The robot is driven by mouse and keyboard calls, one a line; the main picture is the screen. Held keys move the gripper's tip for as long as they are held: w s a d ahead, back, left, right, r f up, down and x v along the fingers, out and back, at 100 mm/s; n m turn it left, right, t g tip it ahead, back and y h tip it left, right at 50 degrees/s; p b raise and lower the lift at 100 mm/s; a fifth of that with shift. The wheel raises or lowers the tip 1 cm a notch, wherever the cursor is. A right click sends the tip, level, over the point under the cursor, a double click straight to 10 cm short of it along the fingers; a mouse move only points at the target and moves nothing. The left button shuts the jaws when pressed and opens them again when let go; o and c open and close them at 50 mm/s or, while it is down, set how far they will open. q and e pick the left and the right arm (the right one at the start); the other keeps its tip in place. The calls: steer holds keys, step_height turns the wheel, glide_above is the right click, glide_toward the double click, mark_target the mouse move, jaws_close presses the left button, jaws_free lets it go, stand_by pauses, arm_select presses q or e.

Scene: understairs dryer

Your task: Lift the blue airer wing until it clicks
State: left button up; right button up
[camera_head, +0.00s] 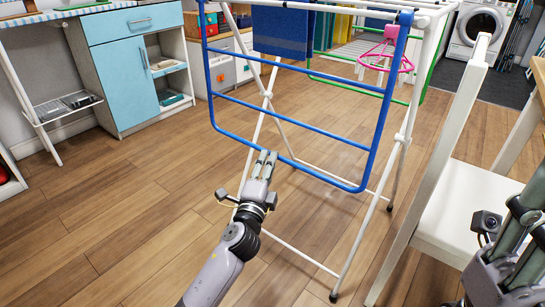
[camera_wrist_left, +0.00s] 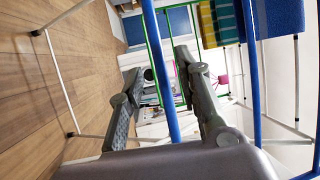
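The blue airer wing (camera_head: 320,131) is a tube frame with crossbars. It hangs down at the front of the white drying rack (camera_head: 405,120). My left gripper (camera_head: 265,157) is at its lower bar, with the fingertips close to it. In the left wrist view the blue bar (camera_wrist_left: 160,70) runs through the gap between the spread fingers of my left gripper (camera_wrist_left: 155,85); contact is not clear. My right gripper (camera_head: 522,235) is at the lower right edge, away from the wing and partly cut off, so its opening is unclear.
A white chair (camera_head: 455,210) stands right of the rack, close to my right gripper. A blue towel (camera_head: 280,32) and a pink hanger (camera_head: 385,55) hang on the rack. A blue cabinet (camera_head: 124,80) stands at the left. The wooden floor (camera_head: 110,210) at the left is clear.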

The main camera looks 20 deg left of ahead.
arm_select(q)
steer(key=shift+w+a+r+b, duration=0.1)
steer(key=shift+w+r+b, duration=0.1)
steer(key=shift+w, duration=0.85)
steer(key=shift+w+r+b, duration=0.15)
steer(key=shift+w+b, duration=0.05)
steer(key=shift+w, duration=0.85)
jaws_close()
